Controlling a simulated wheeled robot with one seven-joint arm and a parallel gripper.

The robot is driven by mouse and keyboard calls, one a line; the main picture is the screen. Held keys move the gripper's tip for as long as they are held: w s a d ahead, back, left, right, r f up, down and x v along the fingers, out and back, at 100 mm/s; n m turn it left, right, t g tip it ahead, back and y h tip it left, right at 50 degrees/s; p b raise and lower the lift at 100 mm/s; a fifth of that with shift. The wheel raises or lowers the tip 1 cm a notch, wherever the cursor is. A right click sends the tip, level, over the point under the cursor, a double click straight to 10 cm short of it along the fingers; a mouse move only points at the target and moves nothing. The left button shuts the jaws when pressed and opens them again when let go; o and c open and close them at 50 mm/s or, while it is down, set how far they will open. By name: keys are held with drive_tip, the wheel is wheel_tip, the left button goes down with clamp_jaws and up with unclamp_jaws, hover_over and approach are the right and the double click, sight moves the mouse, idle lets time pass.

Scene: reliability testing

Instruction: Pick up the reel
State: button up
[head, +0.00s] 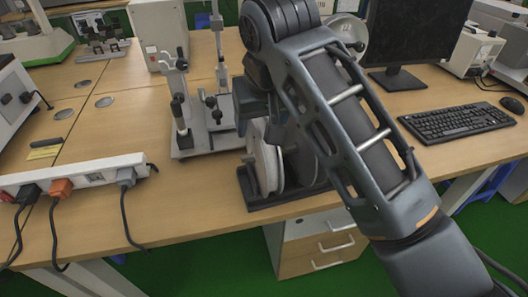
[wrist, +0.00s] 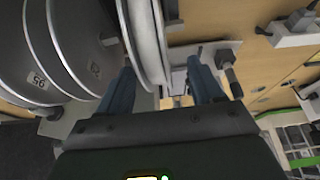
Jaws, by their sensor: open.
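A pale, thin-rimmed reel (head: 263,168) stands upright on a dark stand (head: 296,199) near the table's front edge. My gripper (head: 264,120) is over its top, pointing down, and my arm hides part of the stand. In the wrist view the two dark fingers of my gripper (wrist: 161,68) are apart, with the white reel rim (wrist: 146,40) between them. I cannot tell if either finger touches it.
A metal test fixture (head: 205,125) stands just behind and left of the reel stand. A power strip (head: 75,177) with plugs lies at the left. A monitor (head: 417,35), keyboard (head: 458,122) and mouse (head: 512,105) are at the right. Bare tabletop (head: 195,205) lies in front.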

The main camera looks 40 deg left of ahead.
drive_tip(key=x, duration=0.5)
drive_tip(key=shift+w+d, duration=0.15)
drive_tip(key=shift+w, duration=0.15)
clamp_jaws()
idle(0.5)
